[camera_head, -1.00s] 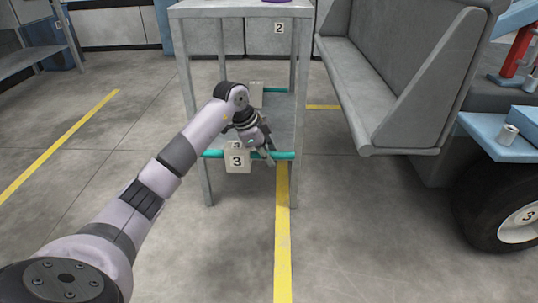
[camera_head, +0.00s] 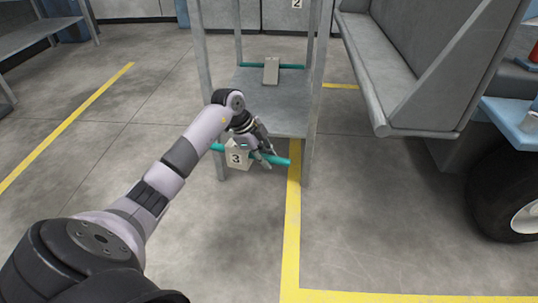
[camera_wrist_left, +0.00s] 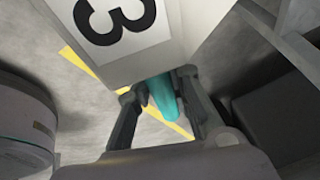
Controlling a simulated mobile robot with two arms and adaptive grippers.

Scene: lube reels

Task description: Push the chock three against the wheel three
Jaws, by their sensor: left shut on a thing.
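Chock three (camera_head: 237,155) is a pale block marked 3 on a teal bar (camera_head: 280,161). It is tilted, in front of the rack's lower shelf (camera_head: 282,115). My left gripper (camera_head: 266,156) is shut on the teal bar, just right of the block. In the left wrist view, the bar (camera_wrist_left: 162,92) lies between the fingers (camera_wrist_left: 160,88), with the block (camera_wrist_left: 130,40) beyond. Wheel three (camera_head: 500,195) is the black tyre at the right edge, well apart from the chock; its number is not visible now. My right gripper is not in view.
Another chock (camera_head: 271,71) with a teal bar stays on the shelf. The rack's legs (camera_head: 309,160) stand close to the held bar. A grey bench seat (camera_head: 375,75) overhangs between rack and wheel. Open floor (camera_head: 400,225) with yellow lines (camera_head: 291,240) lies in front.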

